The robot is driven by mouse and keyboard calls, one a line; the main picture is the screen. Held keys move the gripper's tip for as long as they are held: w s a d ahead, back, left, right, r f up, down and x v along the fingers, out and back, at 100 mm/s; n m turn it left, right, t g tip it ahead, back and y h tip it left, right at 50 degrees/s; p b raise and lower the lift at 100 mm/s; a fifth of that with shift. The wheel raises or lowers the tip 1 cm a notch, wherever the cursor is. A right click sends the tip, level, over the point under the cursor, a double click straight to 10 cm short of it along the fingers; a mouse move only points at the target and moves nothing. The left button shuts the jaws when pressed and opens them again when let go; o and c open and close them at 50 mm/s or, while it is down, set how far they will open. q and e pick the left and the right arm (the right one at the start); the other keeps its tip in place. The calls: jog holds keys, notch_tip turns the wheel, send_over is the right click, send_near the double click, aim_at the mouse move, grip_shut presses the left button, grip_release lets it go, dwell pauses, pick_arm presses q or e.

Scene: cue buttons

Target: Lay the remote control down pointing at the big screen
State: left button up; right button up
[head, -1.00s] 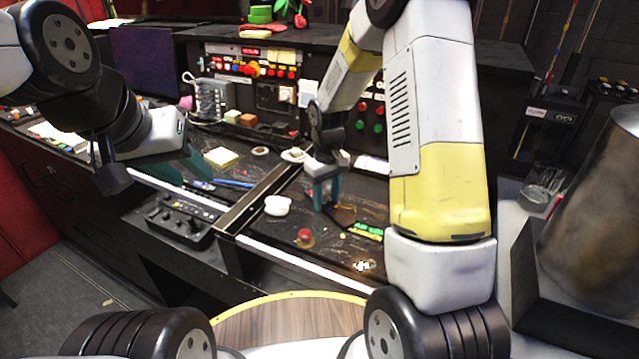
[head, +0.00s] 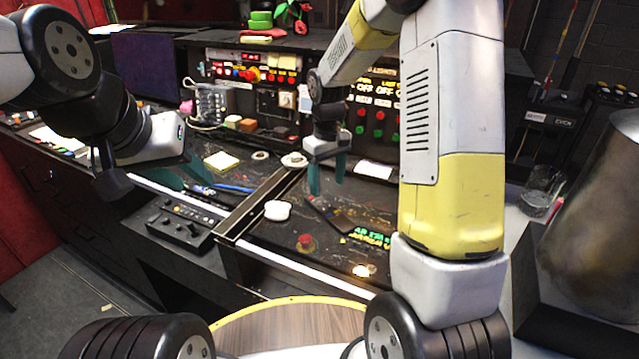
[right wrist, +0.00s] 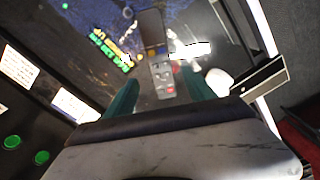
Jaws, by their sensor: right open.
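The remote control (head: 330,215) lies on the dark worktop below my right gripper (head: 327,182). It also shows in the right wrist view (right wrist: 160,72), with a grey button part nearer the gripper and a dark part further off. My right gripper is open, its teal fingers apart and above the remote, which appears between the fingertips in the wrist view (right wrist: 158,80). A dark blue panel (head: 150,62) at the back left may be the big screen; I cannot be sure. My left gripper (head: 185,172) hangs over the left worktop; its opening is unclear.
A white round object (head: 277,210) and a red button (head: 306,243) stand near the remote. Green and yellow lettering (head: 370,236) is to its right. A raised dark rail (head: 258,205) divides the worktop. The control panel (head: 375,115) rises behind.

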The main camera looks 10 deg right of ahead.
jog(key=s+d+r+m+t+y, duration=0.1)
jog(key=s+r, duration=0.4)
jog(key=r, duration=0.3)
jog(key=s+d+r+m+t, duration=0.1)
jog(key=s+r+t, duration=0.1)
jog(key=s+r, duration=0.4)
jog(key=s+d+r+m+t+y, duration=0.1)
jog(key=s+r+m+t, duration=0.2)
jog(key=s, duration=0.8)
jog(key=shift+r, duration=0.6)
